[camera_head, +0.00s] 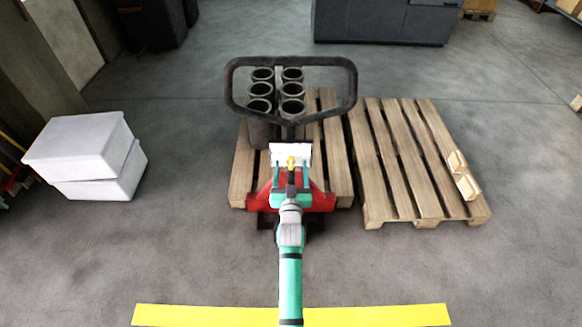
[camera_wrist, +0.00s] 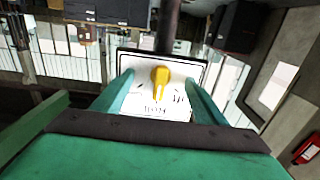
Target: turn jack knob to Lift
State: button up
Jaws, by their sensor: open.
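The yellow jack knob (camera_wrist: 160,80) sits on a white dial plate (camera_wrist: 178,112) in the wrist view. Its narrow end points down in that picture, towards dark lettering too blurred to read surely. In the head view the knob (camera_head: 291,162) shows small on the white plate (camera_head: 277,151) below the pallet jack's black loop handle (camera_head: 233,95). My gripper (camera_wrist: 158,78) is open, its green fingers to the left and right of the knob with a gap on each side. It also shows at the plate in the head view (camera_head: 290,171). Contact with the plate cannot be told.
The red jack body (camera_head: 322,201) is at a wooden pallet (camera_head: 243,172) carrying several dark cylinders (camera_head: 262,90). A second pallet (camera_head: 408,190) lies to the right with small wooden pieces. White boxes (camera_head: 75,145) stand left. A yellow floor strip (camera_head: 380,315) crosses the front.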

jog(key=shift+c, duration=0.3)
jog(key=c, duration=1.5)
jog(key=shift+o, duration=0.2)
jog(key=n, duration=0.9)
jog(key=shift+a, duration=0.1)
jog(key=o, duration=1.5)
jog(key=shift+s, duration=3.5)
